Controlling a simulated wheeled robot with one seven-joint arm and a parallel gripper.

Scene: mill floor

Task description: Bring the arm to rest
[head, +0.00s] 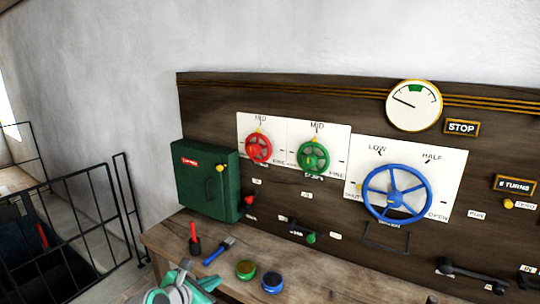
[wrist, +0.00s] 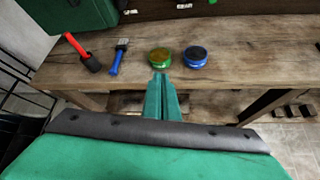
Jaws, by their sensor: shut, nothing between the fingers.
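My gripper shows in the wrist view (wrist: 161,78) with its two green fingers together and nothing between them. Its tips point toward the front edge of a wooden bench (wrist: 240,72). In the head view my arm shows at the bottom, in front of the bench (head: 160,240); I cannot make out the fingertips there. A green tin (wrist: 160,57) and a blue tin (wrist: 196,57) stand on the bench just beyond the fingertips in the wrist view. I cannot tell how far the fingers are from the bench.
A red-handled tool (head: 194,238) and a blue-handled brush (head: 217,252) lie on the bench. Behind are a green box (head: 205,180) and a panel with red (head: 258,148), green (head: 313,155) and blue (head: 397,193) handwheels. A black railing (head: 85,205) stands left.

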